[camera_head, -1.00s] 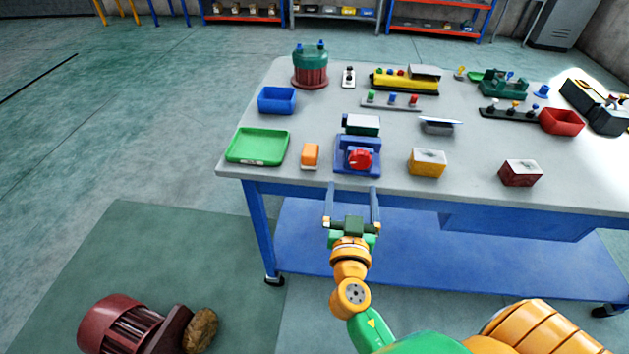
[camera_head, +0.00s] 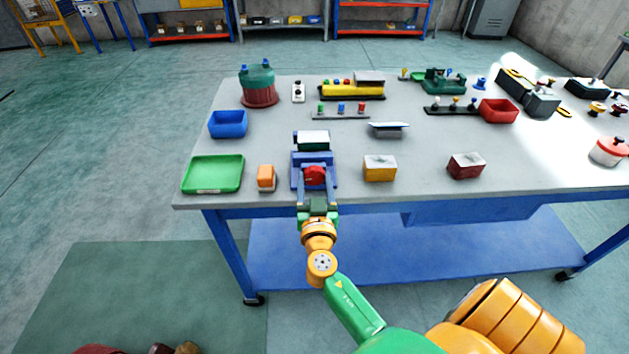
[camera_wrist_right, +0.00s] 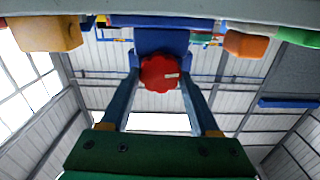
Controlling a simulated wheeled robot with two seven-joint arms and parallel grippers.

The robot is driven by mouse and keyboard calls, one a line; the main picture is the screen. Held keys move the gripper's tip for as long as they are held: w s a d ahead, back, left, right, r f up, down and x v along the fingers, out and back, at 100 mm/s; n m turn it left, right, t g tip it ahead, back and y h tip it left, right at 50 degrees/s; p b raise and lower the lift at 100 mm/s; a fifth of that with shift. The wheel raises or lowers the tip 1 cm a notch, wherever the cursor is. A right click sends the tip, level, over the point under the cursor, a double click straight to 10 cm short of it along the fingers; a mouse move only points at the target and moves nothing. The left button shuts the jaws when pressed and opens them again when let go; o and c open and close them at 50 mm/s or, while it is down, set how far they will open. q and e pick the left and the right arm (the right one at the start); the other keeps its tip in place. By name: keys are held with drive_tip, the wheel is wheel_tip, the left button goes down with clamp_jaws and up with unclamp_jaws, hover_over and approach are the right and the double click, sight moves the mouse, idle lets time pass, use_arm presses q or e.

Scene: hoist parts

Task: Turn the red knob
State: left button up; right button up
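The red knob (camera_head: 315,176) sits on the front of a blue housing (camera_head: 328,158) near the table's front edge. In the right wrist view, the knob (camera_wrist_right: 160,73) is in the middle, with the blue housing (camera_wrist_right: 162,40) behind it. My right gripper (camera_head: 315,181) reaches in from the front with one finger on each side of the knob. In the right wrist view, the fingertips (camera_wrist_right: 160,76) meet the knob's left and right edges, so the gripper appears shut on it. My left gripper is out of view.
An orange block (camera_head: 266,178) and a green tray (camera_head: 213,174) lie left of the housing. A yellow block (camera_head: 380,168) and a dark red block (camera_head: 466,166) stand to its right. A dark part with a white top (camera_head: 313,140) is just behind the housing.

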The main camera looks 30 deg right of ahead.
drive_tip(key=shift+c, duration=0.5)
drive_tip(key=shift+n, duration=0.3)
drive_tip(key=shift+f+n+b, duration=0.15)
drive_tip(key=shift+n+b, duration=0.5)
drive_tip(key=shift+n, duration=0.25)
drive_tip(key=n+b, duration=0.1)
drive_tip(key=n, duration=0.3)
drive_tip(key=shift+a+n, duration=0.1)
drive_tip(key=shift+n, duration=0.2)
drive_tip(key=n, duration=0.9)
drive_tip(key=shift+w+f, duration=0.1)
drive_tip(key=shift+n, duration=0.3)
